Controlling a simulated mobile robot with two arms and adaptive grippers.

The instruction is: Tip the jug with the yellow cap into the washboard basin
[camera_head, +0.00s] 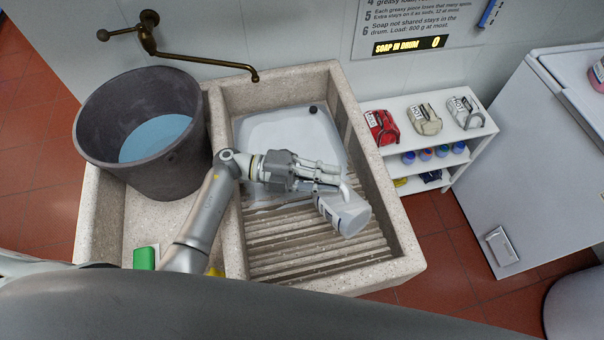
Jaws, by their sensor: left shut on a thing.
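My left gripper (335,184) is over the washboard basin and is shut on a pale grey-white jug (346,214) with a dark-marked label. The jug hangs tilted over the ribbed part of the basin. I cannot make out a yellow cap on it. The stone washboard basin (405,240) has sloping ribs at its front and a pale, flat bottom with a dark round spot at the back. I cannot tell whether anything is flowing from the jug. My right gripper is not in view.
A dark bucket (90,125) with bluish liquid stands left of the basin. A brass tap (200,61) reaches over the basin's back. A green block (144,258) lies at the front left. A white shelf (440,157) with bags and bottles stands right.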

